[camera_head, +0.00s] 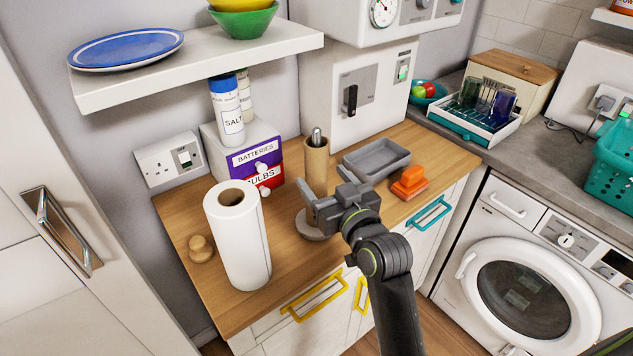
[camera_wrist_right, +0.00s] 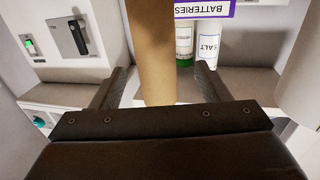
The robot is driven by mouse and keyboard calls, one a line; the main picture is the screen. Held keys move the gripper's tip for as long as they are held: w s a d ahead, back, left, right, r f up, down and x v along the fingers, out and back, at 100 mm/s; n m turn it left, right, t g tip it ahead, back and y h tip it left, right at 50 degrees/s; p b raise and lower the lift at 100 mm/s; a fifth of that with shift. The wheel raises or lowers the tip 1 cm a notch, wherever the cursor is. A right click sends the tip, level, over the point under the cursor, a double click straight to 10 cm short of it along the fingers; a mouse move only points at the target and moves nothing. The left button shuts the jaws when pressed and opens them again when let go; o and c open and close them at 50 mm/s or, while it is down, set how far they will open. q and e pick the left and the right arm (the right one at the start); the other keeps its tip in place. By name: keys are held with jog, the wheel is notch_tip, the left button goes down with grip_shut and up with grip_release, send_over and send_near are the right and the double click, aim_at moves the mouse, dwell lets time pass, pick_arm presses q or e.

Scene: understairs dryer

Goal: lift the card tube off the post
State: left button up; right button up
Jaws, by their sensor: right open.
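The brown card tube (camera_head: 316,168) stands upright on a post whose metal tip (camera_head: 317,137) shows above the tube's top. A round base (camera_head: 311,226) shows at its foot, partly behind my gripper. My right gripper (camera_head: 328,188) is open at the tube's lower part, reaching in from the front right. My left gripper is not in view.
A white paper roll (camera_head: 238,240) stands left of the tube, with a wooden knob (camera_head: 201,249) beyond it. The drawer box (camera_head: 253,165) is behind left. A grey tray (camera_head: 376,158) and orange sponge-like block (camera_head: 411,180) lie to the right. The shelf (camera_head: 200,68) overhangs the back left.

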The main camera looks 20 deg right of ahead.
aim_at(322, 173)
jog(key=w+p, duration=0.1)
jog(key=w, duration=0.3)
jog(key=shift+r, duration=0.1)
jog(key=shift+w+a+p, duration=0.15)
jog(key=shift+w+p, duration=0.15)
jog(key=shift+w, duration=0.3)
jog(key=c, duration=1)
jog(key=shift+c, duration=0.2)
